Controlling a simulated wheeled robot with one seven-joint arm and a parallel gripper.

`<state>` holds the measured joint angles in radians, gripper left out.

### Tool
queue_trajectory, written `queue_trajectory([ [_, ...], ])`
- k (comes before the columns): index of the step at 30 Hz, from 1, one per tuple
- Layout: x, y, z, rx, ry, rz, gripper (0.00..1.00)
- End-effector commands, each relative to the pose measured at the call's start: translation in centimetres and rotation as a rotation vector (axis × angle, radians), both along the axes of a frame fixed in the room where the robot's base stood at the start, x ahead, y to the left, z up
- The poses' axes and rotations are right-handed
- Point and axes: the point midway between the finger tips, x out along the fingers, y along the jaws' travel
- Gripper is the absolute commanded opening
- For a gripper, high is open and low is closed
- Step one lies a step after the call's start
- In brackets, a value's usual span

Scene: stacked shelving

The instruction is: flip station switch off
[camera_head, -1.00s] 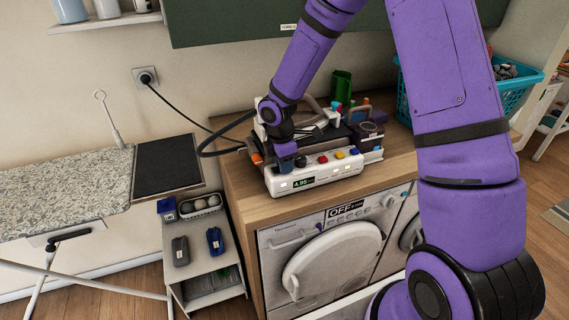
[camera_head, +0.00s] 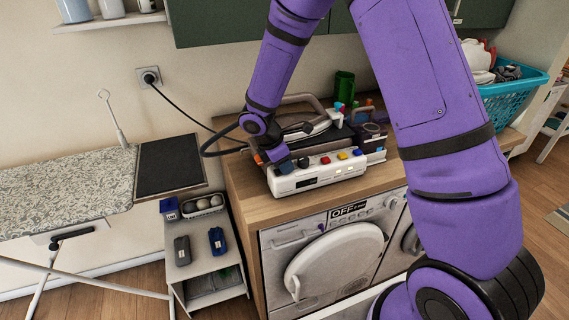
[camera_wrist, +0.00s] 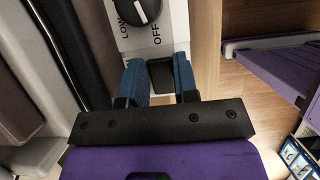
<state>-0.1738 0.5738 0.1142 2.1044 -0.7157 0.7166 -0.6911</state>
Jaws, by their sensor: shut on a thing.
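The white station (camera_head: 320,176) sits on the wooden counter with a row of coloured knobs along its top and a dark display on its front. In the wrist view its white panel (camera_wrist: 150,45) carries a black dial marked LOW and OFF, and a black switch (camera_wrist: 161,74) just below it. My gripper (camera_head: 281,162) is at the station's left end. In the wrist view the blue fingers of my gripper (camera_wrist: 160,80) are on either side of the switch, shut on it. The switch's lower part is hidden.
A steam iron with a grey handle (camera_head: 305,100) stands behind the station, and a black cord runs to the wall socket (camera_head: 149,77). A small shelf unit (camera_head: 207,250) and ironing board (camera_head: 65,185) are on the left.

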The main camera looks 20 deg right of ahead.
Motion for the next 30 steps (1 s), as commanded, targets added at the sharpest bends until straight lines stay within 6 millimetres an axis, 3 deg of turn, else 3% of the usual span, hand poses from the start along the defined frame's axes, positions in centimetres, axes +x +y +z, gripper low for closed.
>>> queue_trajectory([
  [2, -0.1, 0.0, 0.0, 0.000, 0.002, 0.000, 0.04],
  [3, -0.1, 0.0, 0.0, 0.000, 0.002, 0.000, 0.37],
  [6, 0.0, 0.0, 0.0, 0.000, 0.001, 0.001, 0.53],
  [17, 0.0, 0.3, 0.6, 0.001, -0.001, 0.000, 0.53],
  [30, 0.0, 3.2, 7.6, 0.002, -0.003, 0.000, 0.53],
])
